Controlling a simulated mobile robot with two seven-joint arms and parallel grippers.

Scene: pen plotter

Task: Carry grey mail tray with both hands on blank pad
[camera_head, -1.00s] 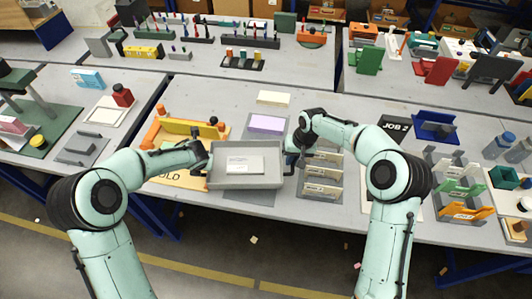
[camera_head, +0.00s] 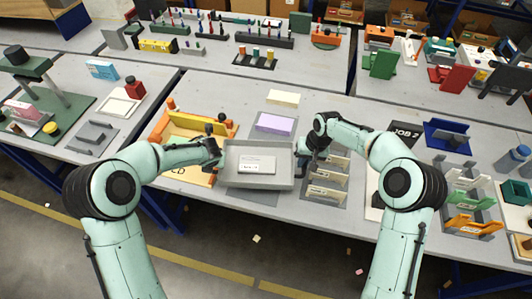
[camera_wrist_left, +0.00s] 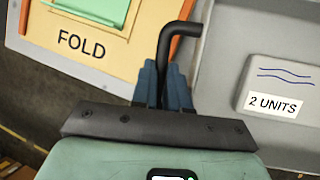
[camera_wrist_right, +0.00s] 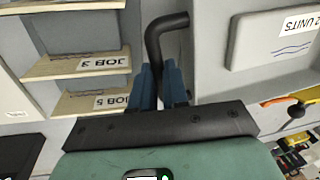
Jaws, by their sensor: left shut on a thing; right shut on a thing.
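The grey mail tray (camera_head: 231,184) is level between my two grippers, with a pale block (camera_head: 257,165) labelled "2 UNITS" inside it. My left gripper (camera_head: 219,154) is shut on the black bent handle (camera_wrist_left: 178,42) at the tray's left side. My right gripper (camera_head: 301,152) is shut on the matching handle (camera_wrist_right: 160,40) at its right side. A plain grey pad (camera_head: 253,196) shows past the tray's front edge and may be the blank pad; the tray hides much of it. I cannot tell whether the tray touches it.
An orange-and-yellow fixture (camera_head: 190,124) with a FOLD board (camera_wrist_left: 85,45) stands left of the tray. A rack of job-labelled slots (camera_head: 327,176) is close on the right. A lilac block (camera_head: 276,123) and a cream block (camera_head: 283,97) lie behind the tray.

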